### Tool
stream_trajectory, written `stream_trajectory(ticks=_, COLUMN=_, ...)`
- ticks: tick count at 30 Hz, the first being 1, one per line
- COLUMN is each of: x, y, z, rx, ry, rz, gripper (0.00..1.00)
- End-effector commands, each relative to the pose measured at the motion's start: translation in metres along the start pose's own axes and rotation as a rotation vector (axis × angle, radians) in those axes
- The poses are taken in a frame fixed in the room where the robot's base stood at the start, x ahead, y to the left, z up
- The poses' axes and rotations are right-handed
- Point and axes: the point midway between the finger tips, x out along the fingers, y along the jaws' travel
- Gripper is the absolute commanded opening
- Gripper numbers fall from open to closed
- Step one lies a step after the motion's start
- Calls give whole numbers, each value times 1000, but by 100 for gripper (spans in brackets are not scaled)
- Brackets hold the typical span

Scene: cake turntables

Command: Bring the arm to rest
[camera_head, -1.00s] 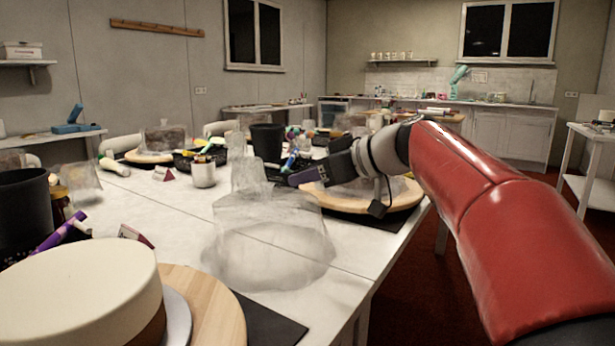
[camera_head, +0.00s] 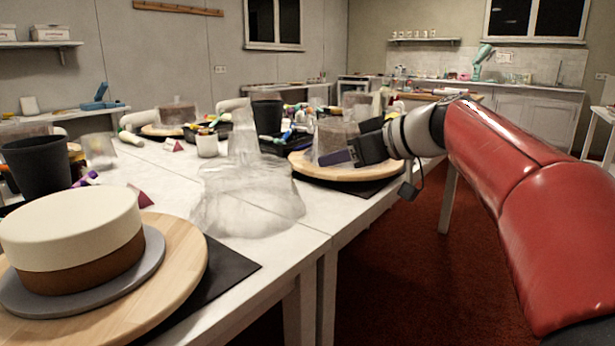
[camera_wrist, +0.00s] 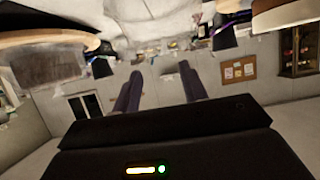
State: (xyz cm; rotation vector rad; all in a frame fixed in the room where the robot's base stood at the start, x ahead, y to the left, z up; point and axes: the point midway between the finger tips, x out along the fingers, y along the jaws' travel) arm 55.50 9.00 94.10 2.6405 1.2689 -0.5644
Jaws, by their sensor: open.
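My red arm reaches in from the right in the head view. My gripper (camera_head: 338,158) is near the right edge of the long white table (camera_head: 318,230), in front of a round wooden turntable (camera_head: 360,171) with a translucent cover (camera_head: 333,135). The gripper appears above the board; I cannot tell the gap. In the wrist view, two dark fingers (camera_wrist: 160,88) stand apart with nothing between them. A cream and brown cake (camera_head: 72,240) sits on a grey disc on a wooden turntable (camera_head: 180,262) at the near left.
A large translucent cover (camera_head: 245,195) stands mid-table. A black pot (camera_head: 38,165) is at left, with a white cup (camera_head: 207,146) and tools farther back. The red floor (camera_head: 420,250) right of the table is clear.

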Motion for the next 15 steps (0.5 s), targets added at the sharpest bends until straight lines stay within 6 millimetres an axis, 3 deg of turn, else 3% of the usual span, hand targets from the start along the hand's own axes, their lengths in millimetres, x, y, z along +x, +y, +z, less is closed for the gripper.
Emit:
stream_trajectory(ticks=8, x=-12, y=-25, z=37, rx=113, ry=-110, rz=42, gripper=43)
stream_trajectory(ticks=15, x=-31, y=-58, z=96, rx=261, ry=-257, rz=129, gripper=43)
